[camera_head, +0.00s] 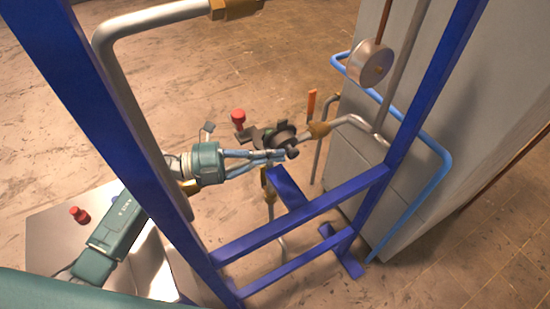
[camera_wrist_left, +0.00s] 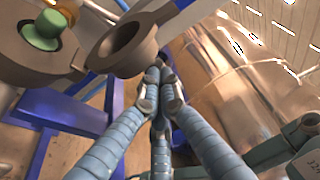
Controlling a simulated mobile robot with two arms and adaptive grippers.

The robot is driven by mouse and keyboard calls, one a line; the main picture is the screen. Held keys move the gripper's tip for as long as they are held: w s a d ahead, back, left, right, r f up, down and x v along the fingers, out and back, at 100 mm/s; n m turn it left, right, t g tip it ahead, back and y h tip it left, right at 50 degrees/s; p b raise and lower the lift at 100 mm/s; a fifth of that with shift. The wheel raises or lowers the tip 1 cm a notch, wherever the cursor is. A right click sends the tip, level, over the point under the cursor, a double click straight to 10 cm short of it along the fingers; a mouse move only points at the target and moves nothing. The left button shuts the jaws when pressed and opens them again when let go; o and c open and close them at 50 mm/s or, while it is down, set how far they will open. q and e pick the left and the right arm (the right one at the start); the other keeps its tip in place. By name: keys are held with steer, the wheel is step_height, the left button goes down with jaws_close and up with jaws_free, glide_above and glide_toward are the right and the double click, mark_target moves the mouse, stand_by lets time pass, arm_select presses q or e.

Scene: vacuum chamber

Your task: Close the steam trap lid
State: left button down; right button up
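The steam trap (camera_head: 284,136) is a dark metal fitting on the pipe line near the middle of the head view. In the left wrist view, its round body (camera_wrist_left: 25,62) is at the upper left, with a green and brass part inside. The lid (camera_wrist_left: 128,48), a dark hollow cup, stands open beside the body. My left gripper (camera_head: 279,155) reaches in from the left at the trap. In the wrist view, its blue fingers (camera_wrist_left: 159,90) are drawn together just below the lid's rim; contact is unclear. My right gripper is not in view.
Blue frame posts (camera_head: 110,110) and crossbars (camera_head: 300,215) surround the work area; my left arm passes behind the left post. A gauge (camera_head: 370,62), an orange handle (camera_head: 311,103) and a red knob (camera_head: 238,118) are near the trap. A grey cabinet (camera_head: 470,130) stands at the right.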

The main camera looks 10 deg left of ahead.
arm_select(q)
steer(key=w+n, duration=0.1)
steer(key=w+a+r+n+h, duration=0.1)
steer(key=n, duration=0.1)
steer(key=shift+a+r+n+b, duration=0.15)
steer(key=shift+a+n+b, duration=0.1)
steer(key=shift+n+b, duration=0.1)
steer(key=w+a+f+n+t+h+b, duration=0.1)
steer(key=w+a+n+t+b, duration=0.3)
steer(key=n, duration=0.9)
steer(key=w+a+t, duration=0.1)
steer(key=w, duration=0.1)
steer(key=shift+w, duration=0.4)
steer(key=shift+w+f, duration=0.1)
